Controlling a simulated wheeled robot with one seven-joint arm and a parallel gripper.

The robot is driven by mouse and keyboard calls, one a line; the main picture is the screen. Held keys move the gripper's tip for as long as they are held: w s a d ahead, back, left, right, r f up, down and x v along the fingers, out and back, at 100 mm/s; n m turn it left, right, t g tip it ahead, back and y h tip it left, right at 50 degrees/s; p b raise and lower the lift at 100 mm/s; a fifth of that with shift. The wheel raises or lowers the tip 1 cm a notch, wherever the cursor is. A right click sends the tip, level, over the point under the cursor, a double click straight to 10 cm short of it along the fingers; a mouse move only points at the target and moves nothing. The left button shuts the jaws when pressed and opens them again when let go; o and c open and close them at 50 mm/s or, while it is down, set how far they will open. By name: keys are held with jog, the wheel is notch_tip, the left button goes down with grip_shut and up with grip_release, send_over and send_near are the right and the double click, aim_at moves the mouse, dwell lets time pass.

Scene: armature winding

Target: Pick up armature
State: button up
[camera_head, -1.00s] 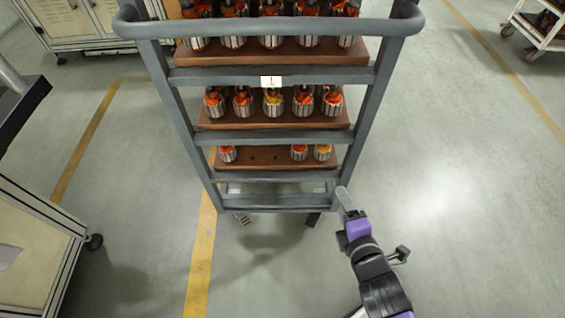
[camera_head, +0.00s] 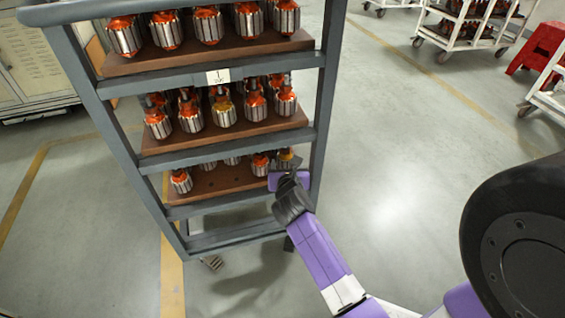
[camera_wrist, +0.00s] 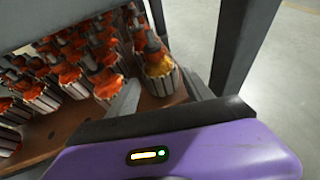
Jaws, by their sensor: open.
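Armatures with orange windings and silver ribbed cores stand upright in rows on the brown shelves of a grey cart. On the lowest brown shelf (camera_head: 222,180), one armature (camera_head: 181,181) stands at the left and others at the right and behind. My gripper (camera_head: 287,174) is at the right end of that shelf, partly hiding an armature with a yellowish winding.
The cart's grey frame post (camera_head: 328,90) rises close to the right of my gripper, and it also shows in the wrist view (camera_wrist: 243,45). The shelf above holds more armatures (camera_head: 223,110). White carts (camera_head: 470,25) and a red step stool (camera_head: 537,46) stand far right. The floor between is clear.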

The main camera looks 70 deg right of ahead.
aim_at(286, 159)
jog(key=b+x, duration=0.2)
jog(key=x, duration=0.3)
jog(key=shift+r, duration=0.15)
grip_shut()
jog(key=shift+r, duration=0.15)
